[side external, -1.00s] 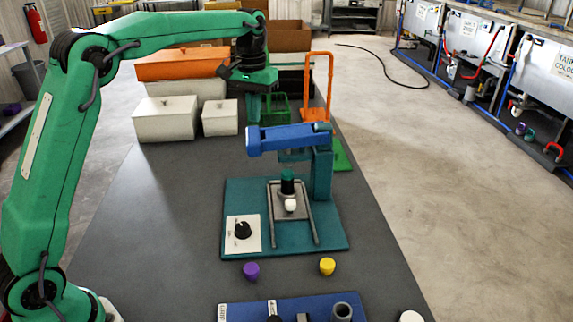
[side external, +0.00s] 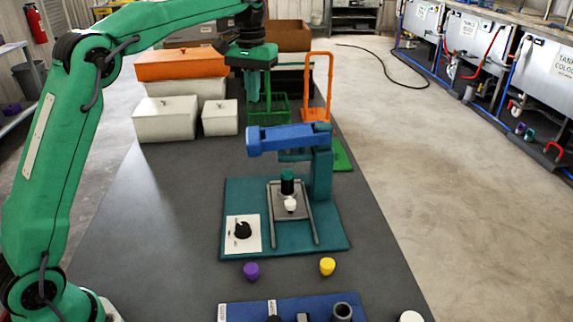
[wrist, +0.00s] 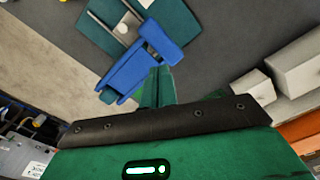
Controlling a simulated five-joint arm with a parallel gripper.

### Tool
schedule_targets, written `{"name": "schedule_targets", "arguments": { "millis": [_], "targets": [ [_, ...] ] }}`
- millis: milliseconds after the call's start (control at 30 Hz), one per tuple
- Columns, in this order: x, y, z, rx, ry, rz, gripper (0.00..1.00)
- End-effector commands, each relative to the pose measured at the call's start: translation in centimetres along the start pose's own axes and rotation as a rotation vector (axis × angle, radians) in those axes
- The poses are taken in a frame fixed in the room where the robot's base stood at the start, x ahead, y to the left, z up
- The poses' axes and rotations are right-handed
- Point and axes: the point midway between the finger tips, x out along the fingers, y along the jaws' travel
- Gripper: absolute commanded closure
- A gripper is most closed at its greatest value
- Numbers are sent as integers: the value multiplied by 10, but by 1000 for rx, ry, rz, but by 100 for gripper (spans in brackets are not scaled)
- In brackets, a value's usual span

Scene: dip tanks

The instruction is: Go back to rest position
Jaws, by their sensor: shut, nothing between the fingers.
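My gripper (side external: 253,98) hangs in the air above the far part of the dark table, pointing down, with its fingers together and nothing in them. It is behind and left of the blue arm of a teal-based device (side external: 285,138), apart from it. In the wrist view my closed fingers (wrist: 158,88) point toward that device's blue arm (wrist: 137,70). The fingers partly overlap the green wire basket in the side view.
White boxes (side external: 165,119) and an orange-lidded box (side external: 181,64) stand left of my gripper. A green basket (side external: 270,110) and orange frame (side external: 318,85) are close by. Purple (side external: 251,271) and yellow (side external: 327,266) pieces lie nearer. The table's left front is clear.

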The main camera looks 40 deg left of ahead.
Motion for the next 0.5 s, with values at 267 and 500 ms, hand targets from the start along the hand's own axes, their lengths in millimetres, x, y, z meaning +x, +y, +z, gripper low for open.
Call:
{"name": "schedule_targets", "arguments": {
  "millis": [267, 500],
  "targets": [
    [0, 0, 0, 0, -1, 0, 100],
    [-5, -1, 6, 5, 10, 2, 100]
  ]
}}
